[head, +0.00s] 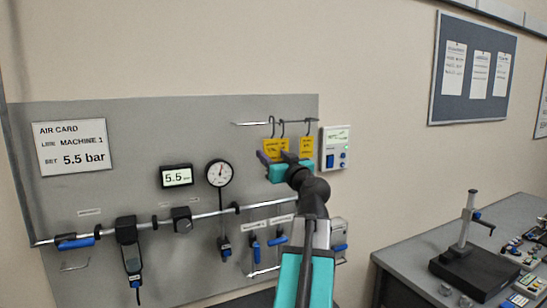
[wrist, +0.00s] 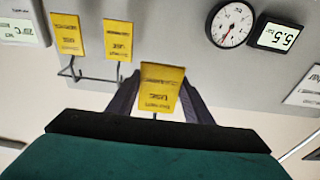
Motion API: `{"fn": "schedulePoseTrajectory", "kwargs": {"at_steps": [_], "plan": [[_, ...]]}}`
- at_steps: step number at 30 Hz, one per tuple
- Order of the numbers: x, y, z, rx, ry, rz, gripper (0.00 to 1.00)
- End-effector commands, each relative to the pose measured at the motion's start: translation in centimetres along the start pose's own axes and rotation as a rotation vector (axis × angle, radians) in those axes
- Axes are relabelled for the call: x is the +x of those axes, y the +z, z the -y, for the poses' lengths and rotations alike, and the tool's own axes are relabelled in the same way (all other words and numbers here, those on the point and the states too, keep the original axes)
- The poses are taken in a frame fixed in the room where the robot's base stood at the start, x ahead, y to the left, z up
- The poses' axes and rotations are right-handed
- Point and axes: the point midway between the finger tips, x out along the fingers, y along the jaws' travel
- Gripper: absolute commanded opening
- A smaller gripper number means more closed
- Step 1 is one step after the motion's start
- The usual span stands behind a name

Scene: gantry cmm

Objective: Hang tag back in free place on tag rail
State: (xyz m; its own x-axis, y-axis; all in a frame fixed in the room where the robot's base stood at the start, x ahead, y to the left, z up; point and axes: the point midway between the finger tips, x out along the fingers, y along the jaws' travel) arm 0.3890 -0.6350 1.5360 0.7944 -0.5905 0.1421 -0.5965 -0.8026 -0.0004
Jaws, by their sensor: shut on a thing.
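My gripper (head: 275,158) is at the tag rail (head: 245,124), just below its hooks. It is shut on a yellow tag (wrist: 160,88), which stands between the two dark fingers in the wrist view. Two other yellow tags show beside it in the wrist view, a near one (wrist: 118,40) and a farther one (wrist: 67,35), apart from my fingers, with dark hooks at them. In the head view the right tag (head: 306,148) hangs clear. The left tags overlap closely there, and my gripper covers their lower parts. I cannot tell whether the held tag touches a hook.
A grey panel backs the rail. A white control box (head: 335,147) is close on the right. A round gauge (head: 219,173) and a digital display (head: 177,176) are to the left. A pipe with valves (head: 150,224) runs below. The rail's left end looks bare.

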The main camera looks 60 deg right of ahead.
Motion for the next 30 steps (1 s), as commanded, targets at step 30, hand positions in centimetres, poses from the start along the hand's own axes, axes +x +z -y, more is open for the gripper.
{"fn": "schedulePoseTrajectory", "kwargs": {"at_steps": [30], "plan": [[5.4,0.9,0.1,0.001,-0.002,-0.001,0.29]]}}
